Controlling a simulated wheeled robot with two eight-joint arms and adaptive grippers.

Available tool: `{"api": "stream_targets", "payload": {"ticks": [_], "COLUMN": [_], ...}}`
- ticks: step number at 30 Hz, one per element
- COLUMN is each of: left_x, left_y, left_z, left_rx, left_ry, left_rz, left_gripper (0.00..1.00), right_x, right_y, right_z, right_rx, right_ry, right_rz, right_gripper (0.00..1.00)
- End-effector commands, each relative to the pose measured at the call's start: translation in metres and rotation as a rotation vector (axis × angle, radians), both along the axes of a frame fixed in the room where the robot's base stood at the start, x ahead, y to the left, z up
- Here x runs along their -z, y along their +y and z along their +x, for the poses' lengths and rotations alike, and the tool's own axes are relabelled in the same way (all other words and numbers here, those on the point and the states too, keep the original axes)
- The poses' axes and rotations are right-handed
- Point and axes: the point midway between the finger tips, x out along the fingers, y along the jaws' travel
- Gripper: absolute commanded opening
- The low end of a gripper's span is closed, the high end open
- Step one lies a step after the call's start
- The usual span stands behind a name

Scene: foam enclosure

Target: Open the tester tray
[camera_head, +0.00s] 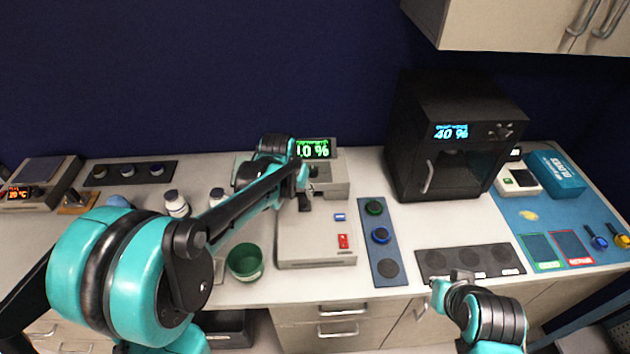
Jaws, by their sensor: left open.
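The tester (317,244) is a beige device on the counter with a green-lit display (313,149), a blue button (340,217) and a red switch (343,241). My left gripper (304,192) is over the tester's back left part, below the display. It is open, and its arm hides the tester's left side. I cannot tell whether it touches the tester, and the tray cannot be made out clearly. My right gripper (449,284) is low at the front right, by the counter's front edge and apart from the tester; its fingers are too small to judge.
A blue strip (384,218) with round pieces lies right of the tester. A black machine (448,135) stands behind it. A green cup (245,262) and white bottles (176,204) stand left of the tester. A dark mat (470,263) lies near the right gripper.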

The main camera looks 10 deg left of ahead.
Motion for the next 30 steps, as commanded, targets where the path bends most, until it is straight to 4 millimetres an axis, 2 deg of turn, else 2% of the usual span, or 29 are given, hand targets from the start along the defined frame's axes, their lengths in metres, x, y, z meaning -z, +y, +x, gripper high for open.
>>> {"api": "stream_targets", "payload": {"ticks": [15, 26, 29, 30], "left_x": [0.067, 0.072, 0.072, 0.072], "left_y": [-0.003, -0.003, -0.003, -0.003], "left_z": [0.028, 0.030, 0.030, 0.030], "left_rx": [0.001, 0.001, 0.001, 0.001], "left_ry": [0.001, 0.001, 0.001, 0.001], "left_rz": [0.000, 0.000, 0.000, 0.000], "left_gripper": [0.44, 0.44, 0.23, 0.12], "right_x": [0.018, 0.018, 0.018, 0.018], "right_y": [0.000, 0.000, 0.000, 0.000], "right_z": [0.000, 0.000, 0.000, 0.000], "right_rx": [0.000, 0.000, 0.000, 0.000], "right_ry": [0.000, 0.000, 0.000, 0.000], "right_rz": [0.000, 0.000, 0.000, 0.000], "right_gripper": [0.00, 0.00, 0.00, 0.00]}}
